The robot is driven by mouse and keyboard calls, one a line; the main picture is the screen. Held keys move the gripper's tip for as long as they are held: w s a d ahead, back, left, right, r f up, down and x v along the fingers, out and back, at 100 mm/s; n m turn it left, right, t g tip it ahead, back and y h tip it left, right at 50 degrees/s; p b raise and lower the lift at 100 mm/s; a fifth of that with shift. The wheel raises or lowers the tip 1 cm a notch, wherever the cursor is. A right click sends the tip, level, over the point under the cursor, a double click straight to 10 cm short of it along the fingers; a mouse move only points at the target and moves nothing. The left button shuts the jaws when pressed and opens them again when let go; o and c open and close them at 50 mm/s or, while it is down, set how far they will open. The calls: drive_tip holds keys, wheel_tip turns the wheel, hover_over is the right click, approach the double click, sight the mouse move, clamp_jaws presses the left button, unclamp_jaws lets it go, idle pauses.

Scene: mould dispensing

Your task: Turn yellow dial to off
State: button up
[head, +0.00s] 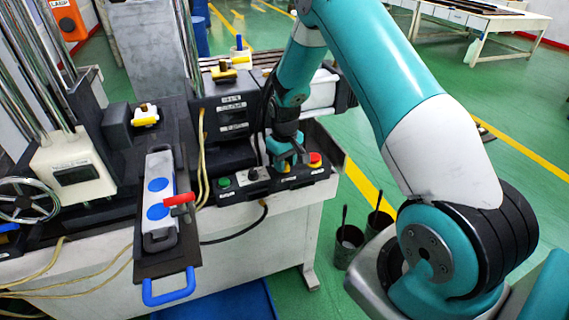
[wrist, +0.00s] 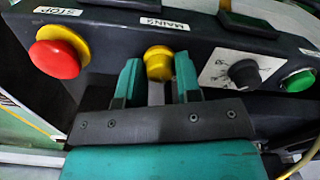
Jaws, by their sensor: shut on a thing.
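The yellow dial (wrist: 158,64) sits under the MAINS label on the dark control panel (wrist: 110,30) in the wrist view. My gripper (wrist: 158,72) has one teal finger on each side of the dial and is shut on it. Its turned position is hard to tell, as the fingers partly surround it. In the head view my gripper (head: 290,155) reaches down to the panel (head: 240,192) at the machine's front edge and largely hides the dial.
A red stop button (wrist: 55,58) on a yellow base is left of the dial in the wrist view. A black knob (wrist: 244,73) with a white scale and a green button (wrist: 299,81) are on the right. A tray with a blue handle (head: 168,290) juts out at the front.

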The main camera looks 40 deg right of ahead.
drive_tip(key=shift+n, duration=0.4)
drive_tip(key=o, duration=0.9)
wheel_tip(320, 180, up, 18)
drive_tip(key=b, duration=0.3)
drive_tip(key=shift+f, duration=0.25)
drive_tip(key=s+a+r+n+y, duration=0.1)
drive_tip(key=s+a+r+n, duration=0.15)
drive_tip(key=s+a, duration=0.5)
drive_tip(key=s+a+r+n+y, duration=0.1)
drive_tip(key=s+a+r, duration=0.4)
drive_tip(key=a, duration=0.4)
drive_tip(key=s+a, duration=0.2)
drive_tip(key=s, duration=0.3)
drive_tip(key=s+a+n+y, duration=0.1)
drive_tip(key=s+a, duration=0.2)
drive_tip(key=s, duration=0.2)
drive_tip(key=s+a+n+y, duration=0.1)
drive_tip(key=s+a, duration=0.1)
drive_tip(key=s, duration=0.3)
drive_tip(key=shift+s+a+f, duration=0.1)
drive_tip(key=shift+s+a, duration=0.25)
drive_tip(key=shift+s, duration=0.05)
